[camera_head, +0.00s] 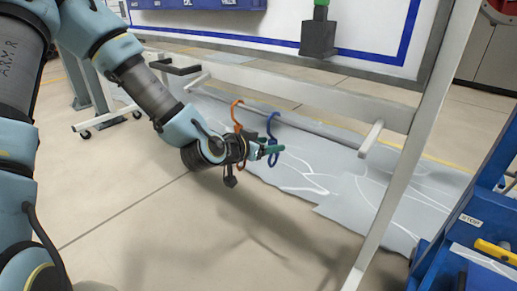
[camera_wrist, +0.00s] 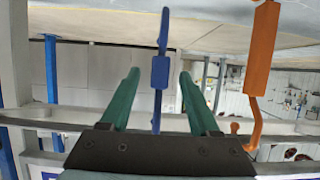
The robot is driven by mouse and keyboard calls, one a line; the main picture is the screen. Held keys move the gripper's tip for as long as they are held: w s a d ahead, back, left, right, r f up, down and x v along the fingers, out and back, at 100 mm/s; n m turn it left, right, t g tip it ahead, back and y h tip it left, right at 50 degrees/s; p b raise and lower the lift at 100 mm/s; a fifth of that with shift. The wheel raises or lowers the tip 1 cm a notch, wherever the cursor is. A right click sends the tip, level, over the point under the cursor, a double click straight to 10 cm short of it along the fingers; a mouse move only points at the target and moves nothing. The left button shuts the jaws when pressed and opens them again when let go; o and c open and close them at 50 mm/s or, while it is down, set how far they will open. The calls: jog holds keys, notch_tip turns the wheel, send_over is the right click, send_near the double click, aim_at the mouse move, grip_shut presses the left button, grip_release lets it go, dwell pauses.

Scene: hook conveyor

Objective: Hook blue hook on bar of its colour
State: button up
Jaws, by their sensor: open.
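The blue hook (camera_head: 273,128) hangs on a thin grey rod (camera_head: 310,130) beneath a white beam. The orange hook (camera_head: 237,115) hangs on the same rod, to its left. My gripper (camera_head: 272,149), with green fingers, is at the blue hook's lower part in the head view. In the wrist view, my gripper (camera_wrist: 158,80) is open, and the blue hook (camera_wrist: 160,72) stands between its fingers with a gap on both sides. The orange hook (camera_wrist: 259,65) is outside the fingers, to the right. I cannot make out a blue bar.
The white beam (camera_head: 300,93) runs above the rod, joined to a slanted white post (camera_head: 410,150) on the right. A blue workstation (camera_head: 450,240) stands at the lower right. Grey mats (camera_head: 380,200) lie on the floor behind. The floor at lower middle is clear.

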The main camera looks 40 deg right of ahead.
aim_at(277, 143)
jog(key=shift+b+x, duration=0.35)
jog(key=shift+x, duration=2)
grip_shut()
jog(key=c, duration=0.6)
grip_release()
grip_shut()
